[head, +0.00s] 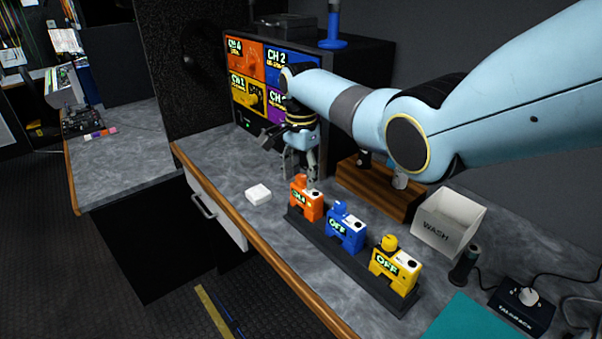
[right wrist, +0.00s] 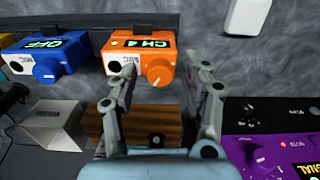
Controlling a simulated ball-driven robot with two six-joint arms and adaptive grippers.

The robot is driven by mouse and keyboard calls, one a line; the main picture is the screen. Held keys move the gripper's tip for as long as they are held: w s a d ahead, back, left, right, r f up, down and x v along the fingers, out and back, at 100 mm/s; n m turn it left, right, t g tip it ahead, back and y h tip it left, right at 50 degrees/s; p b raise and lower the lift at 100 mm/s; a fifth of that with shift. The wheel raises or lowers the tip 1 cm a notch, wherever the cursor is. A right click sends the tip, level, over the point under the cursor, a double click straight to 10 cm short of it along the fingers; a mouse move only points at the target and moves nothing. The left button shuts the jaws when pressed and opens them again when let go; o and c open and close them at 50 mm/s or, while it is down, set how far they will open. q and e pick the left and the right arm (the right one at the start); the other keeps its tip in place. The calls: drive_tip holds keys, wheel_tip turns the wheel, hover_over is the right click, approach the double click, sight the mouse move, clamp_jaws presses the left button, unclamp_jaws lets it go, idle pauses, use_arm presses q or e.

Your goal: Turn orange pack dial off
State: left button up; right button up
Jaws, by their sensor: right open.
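The orange pack (head: 306,203) stands at the far left end of a dark rack, and its display reads CH 4 in the right wrist view (right wrist: 121,45). Its round orange dial (right wrist: 160,73) is on top, beside a black MIC socket (right wrist: 122,67). The dial also shows in the head view (head: 299,182). I cannot tell any contact. My left gripper is not in view.
A blue pack (head: 345,232) and a yellow pack (head: 394,268), both reading OFF, share the rack (head: 345,262). A white block (head: 258,194) lies left. A wooden block (head: 375,192), a WASH bin (head: 447,224) and a colored monitor panel (head: 262,80) stand behind.

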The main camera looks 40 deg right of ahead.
drive_tip(key=shift+c, duration=1.9)
clamp_jaws()
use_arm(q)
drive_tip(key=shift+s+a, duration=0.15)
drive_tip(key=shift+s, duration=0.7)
